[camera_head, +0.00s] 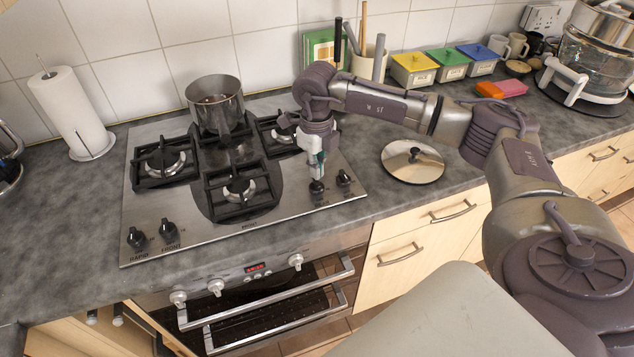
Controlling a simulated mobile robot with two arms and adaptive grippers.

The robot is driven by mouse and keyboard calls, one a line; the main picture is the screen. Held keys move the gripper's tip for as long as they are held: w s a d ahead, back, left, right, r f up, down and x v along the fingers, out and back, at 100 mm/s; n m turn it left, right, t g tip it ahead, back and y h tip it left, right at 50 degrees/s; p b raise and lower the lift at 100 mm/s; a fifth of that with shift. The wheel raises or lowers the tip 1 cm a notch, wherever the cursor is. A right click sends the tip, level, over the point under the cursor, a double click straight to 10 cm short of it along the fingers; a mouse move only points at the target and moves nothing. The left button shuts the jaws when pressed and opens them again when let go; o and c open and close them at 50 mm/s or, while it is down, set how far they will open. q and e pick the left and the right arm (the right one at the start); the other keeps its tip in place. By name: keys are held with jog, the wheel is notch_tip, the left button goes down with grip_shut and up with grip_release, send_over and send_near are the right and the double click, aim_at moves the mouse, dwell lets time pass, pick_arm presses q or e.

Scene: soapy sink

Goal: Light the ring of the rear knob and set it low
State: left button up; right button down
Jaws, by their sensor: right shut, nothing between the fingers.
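The steel gas hob (262,215) has two knobs near its front left corner, a left one (136,237) labelled RAPID and another (168,231) whose label seems to read FRONT. Two more knobs are at the front right, an inner one (317,188) and an outer one (344,178); their labels are too small to read, so I cannot tell which is the rear knob. My right gripper (316,177) is shut and empty, pointing down right above the inner right knob; I cannot tell if it touches. No flame shows on any ring. My left gripper is out of view.
A steel pot (215,106) stands on the rear ring. A round lid (412,161) lies on the worktop right of the hob. A paper towel roll (72,112) stands at left. A utensil crock (368,62) and coloured boxes (414,70) line the wall behind my right arm.

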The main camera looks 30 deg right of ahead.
jog(key=shift+f+b, duration=0.9)
jog(key=shift+f, duration=0.3)
jog(key=shift+r, duration=0.1)
dwell(2.3)
jog(key=shift+r+p, duration=2.25)
jog(key=shift+r, duration=1.25)
jog(key=shift+a+f, duration=0.1)
